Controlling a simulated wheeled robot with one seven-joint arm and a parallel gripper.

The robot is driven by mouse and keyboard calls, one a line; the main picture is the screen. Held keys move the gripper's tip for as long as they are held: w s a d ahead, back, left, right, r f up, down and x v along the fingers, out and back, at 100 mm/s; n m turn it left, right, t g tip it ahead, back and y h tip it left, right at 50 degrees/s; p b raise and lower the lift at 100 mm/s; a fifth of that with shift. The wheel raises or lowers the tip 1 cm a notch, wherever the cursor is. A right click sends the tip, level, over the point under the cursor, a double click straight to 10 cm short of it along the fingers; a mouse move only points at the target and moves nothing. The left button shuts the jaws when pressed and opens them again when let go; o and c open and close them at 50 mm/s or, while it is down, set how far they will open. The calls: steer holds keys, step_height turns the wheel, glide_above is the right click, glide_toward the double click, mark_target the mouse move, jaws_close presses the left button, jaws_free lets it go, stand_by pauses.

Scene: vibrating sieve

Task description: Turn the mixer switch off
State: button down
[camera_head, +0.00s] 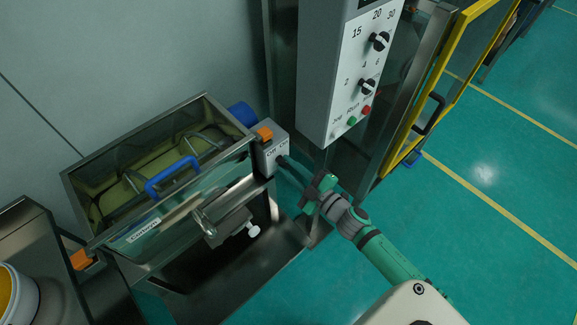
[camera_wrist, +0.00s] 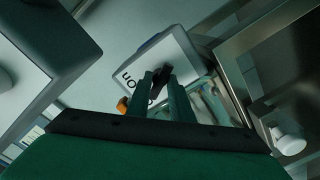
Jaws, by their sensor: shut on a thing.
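The mixer (camera_head: 160,225) is a steel tub with a clear lid and a blue handle, left of centre in the head view. Its switch box (camera_head: 273,150) is a small grey box at the tub's right end, labelled ON and OFF. It also shows in the wrist view (camera_wrist: 183,58). The black switch knob (camera_wrist: 166,74) is on the labelled face, partly hidden by my fingers. My gripper (camera_head: 288,163) reaches the box from the lower right. In the wrist view my gripper (camera_wrist: 161,82) is shut on the knob. The knob's exact setting is hard to read.
An orange button (camera_head: 265,134) sits on top of the switch box. A grey control panel (camera_head: 345,80) with knobs and buttons stands just right of it. A yellow-framed door (camera_head: 440,75) is farther right. The green floor (camera_head: 480,200) at right is clear.

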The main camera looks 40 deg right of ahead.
steer(key=shift+w+n, duration=0.15)
steer(key=shift+n, duration=0.85)
steer(key=c, duration=2.5)
jaws_free()
steer(key=shift+d, duration=0.1)
steer(key=shift+c, duration=0.2)
steer(key=o, duration=1)
steer(key=shift+c, duration=0.2)
steer(key=shift+s, duration=0.2)
steer(key=s, duration=1)
steer(key=shift+s+d, duration=0.3)
steer(key=shift+d, duration=0.05)
steer(key=shift+s+r, duration=0.1)
